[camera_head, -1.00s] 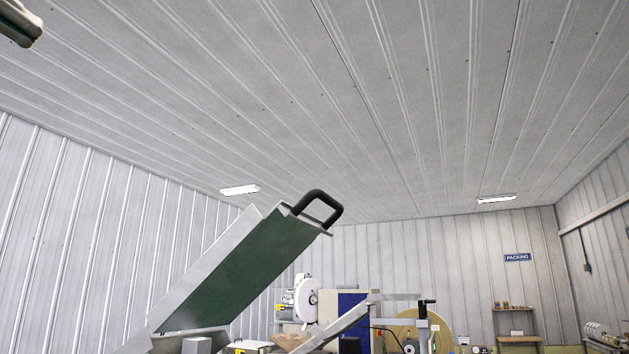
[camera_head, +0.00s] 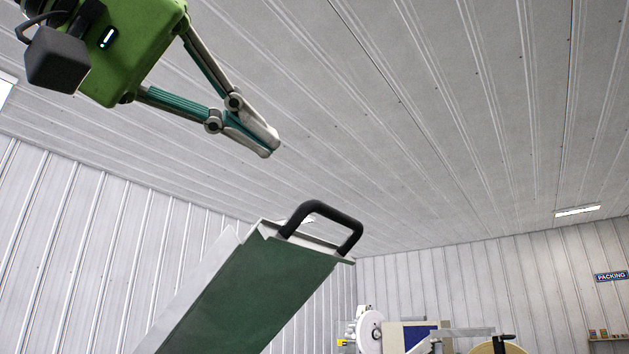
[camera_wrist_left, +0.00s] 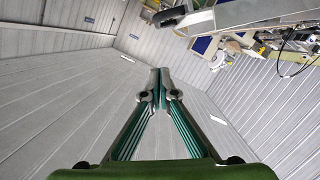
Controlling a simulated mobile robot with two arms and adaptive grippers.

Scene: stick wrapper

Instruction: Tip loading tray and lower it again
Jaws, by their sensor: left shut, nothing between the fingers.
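The loading tray (camera_head: 245,291) is tilted up steeply in the head view, with a green bed and pale metal sides. Its black handle (camera_head: 322,222) stands at the raised end. My left gripper (camera_head: 272,148) is above and to the left of the handle, apart from it, with its fingers shut and empty. In the left wrist view the shut fingertips (camera_wrist_left: 160,76) are in the middle, and the black handle (camera_wrist_left: 170,17) shows near the top edge. The tray's lower end is out of the head view. My right gripper is in neither view.
Wrapping machinery with a white disc (camera_head: 369,331) stands beyond the tray at the lower right. A blue PACKING sign (camera_head: 611,276) is on the back wall. The space around my left gripper is clear up to the ceiling.

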